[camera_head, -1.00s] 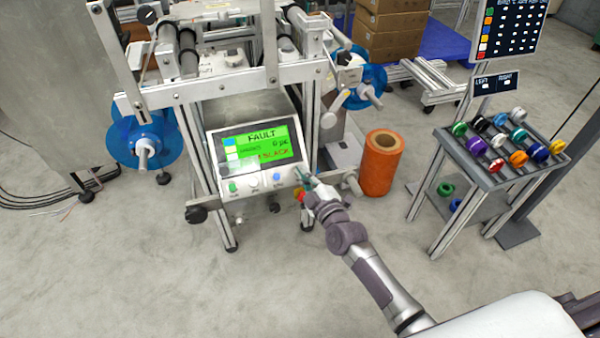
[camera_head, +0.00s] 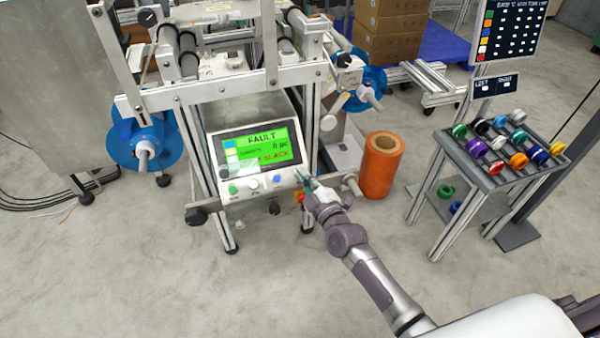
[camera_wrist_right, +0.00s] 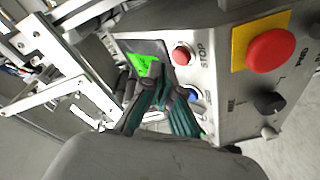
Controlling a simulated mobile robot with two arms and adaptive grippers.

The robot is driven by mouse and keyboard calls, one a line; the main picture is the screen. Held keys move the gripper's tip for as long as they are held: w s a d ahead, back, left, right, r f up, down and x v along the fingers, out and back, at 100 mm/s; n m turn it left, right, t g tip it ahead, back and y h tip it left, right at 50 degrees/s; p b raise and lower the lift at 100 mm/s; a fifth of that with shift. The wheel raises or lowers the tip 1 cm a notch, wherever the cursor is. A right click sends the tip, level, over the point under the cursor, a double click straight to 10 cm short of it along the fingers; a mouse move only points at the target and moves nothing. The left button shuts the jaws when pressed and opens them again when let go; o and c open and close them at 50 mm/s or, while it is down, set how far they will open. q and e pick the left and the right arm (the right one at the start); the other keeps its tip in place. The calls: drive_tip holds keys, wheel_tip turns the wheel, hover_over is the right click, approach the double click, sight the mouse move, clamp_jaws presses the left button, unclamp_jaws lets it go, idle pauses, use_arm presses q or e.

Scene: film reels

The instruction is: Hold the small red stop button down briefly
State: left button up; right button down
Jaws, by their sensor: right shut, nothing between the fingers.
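The small red stop button (camera_wrist_right: 182,54), marked STOP, is on the control panel (camera_wrist_right: 222,75) in the right wrist view. My right gripper (camera_wrist_right: 168,80) is shut and empty, its fingertips in front of the panel beside the button, towards the screen and blue button. The button's face shows uncovered in this view; I see no clear contact. In the head view, my right gripper (camera_head: 303,178) is at the right end of the panel (camera_head: 220,188), and the small red button cannot be made out there. My left gripper is not in view.
A larger red button (camera_wrist_right: 270,50) on a yellow plate and a black knob (camera_wrist_right: 270,103) are close by. An orange roll (camera_head: 380,165) stands right of the machine; a rack of coloured reels (camera_head: 490,170) is farther right.

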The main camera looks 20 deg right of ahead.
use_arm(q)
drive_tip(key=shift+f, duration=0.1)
use_arm(e)
drive_tip(key=shift+w+f, duration=0.1)
drive_tip(key=shift+w+f, duration=0.25)
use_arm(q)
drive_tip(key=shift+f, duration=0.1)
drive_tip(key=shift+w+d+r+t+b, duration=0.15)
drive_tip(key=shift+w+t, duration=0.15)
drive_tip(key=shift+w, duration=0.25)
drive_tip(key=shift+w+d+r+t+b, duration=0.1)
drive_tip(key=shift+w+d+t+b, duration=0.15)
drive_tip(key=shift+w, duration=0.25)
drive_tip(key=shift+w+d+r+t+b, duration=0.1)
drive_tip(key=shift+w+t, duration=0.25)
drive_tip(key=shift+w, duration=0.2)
use_arm(e)
drive_tip(key=shift+w+f, duration=0.25)
idle(1.2)
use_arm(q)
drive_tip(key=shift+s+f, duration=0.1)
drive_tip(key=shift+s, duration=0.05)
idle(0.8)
